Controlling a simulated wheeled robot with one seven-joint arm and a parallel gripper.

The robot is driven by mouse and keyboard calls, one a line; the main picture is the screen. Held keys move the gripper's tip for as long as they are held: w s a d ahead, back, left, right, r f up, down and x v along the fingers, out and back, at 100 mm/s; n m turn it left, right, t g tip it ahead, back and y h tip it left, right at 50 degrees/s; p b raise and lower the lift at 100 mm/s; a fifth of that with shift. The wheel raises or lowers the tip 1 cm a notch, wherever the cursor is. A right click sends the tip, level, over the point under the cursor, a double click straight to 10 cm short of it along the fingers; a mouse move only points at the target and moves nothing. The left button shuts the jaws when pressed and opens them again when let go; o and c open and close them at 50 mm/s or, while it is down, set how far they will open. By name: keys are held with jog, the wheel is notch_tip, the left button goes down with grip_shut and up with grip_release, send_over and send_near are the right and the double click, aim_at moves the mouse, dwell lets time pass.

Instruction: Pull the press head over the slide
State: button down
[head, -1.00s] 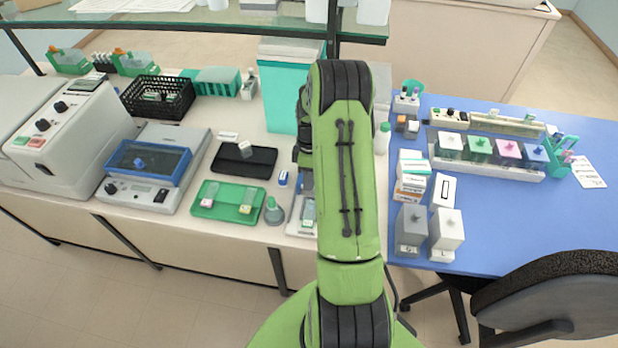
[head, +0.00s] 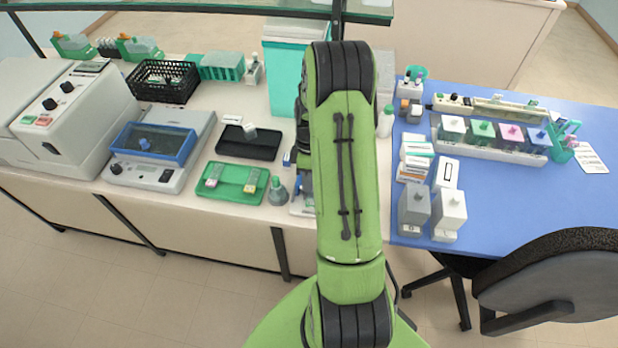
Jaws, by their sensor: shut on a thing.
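My arm's green link hides most of the work spot. A dark strip of my gripper (head: 304,184) shows at the link's left edge. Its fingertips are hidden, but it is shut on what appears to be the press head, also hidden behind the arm. Below it, the left edge of a pale base (head: 302,207) sticks out, close to the bench's front edge. The slide on this base cannot be made out now, and I cannot tell how the press head lies over it.
A grey-green flask (head: 278,191) stands just left of the base. A green tray (head: 208,196) and a black tray (head: 232,149) lie further left. Grey and white boxes (head: 447,217) stand on the blue table at right.

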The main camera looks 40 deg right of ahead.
jog(key=c, duration=1.2)
grip_release()
jog(key=shift+s+a, duration=0.25)
jog(key=shift+a, duration=0.1)
jog(key=shift+w+d, duration=0.1)
jog(key=shift+w, duration=0.05)
jog(key=shift+r, duration=0.15)
notch_tip(320, 180, up, 15)
jog(key=w+d, duration=0.2)
jog(key=shift+d+p, duration=0.3)
jog(key=shift+p, duration=0.1)
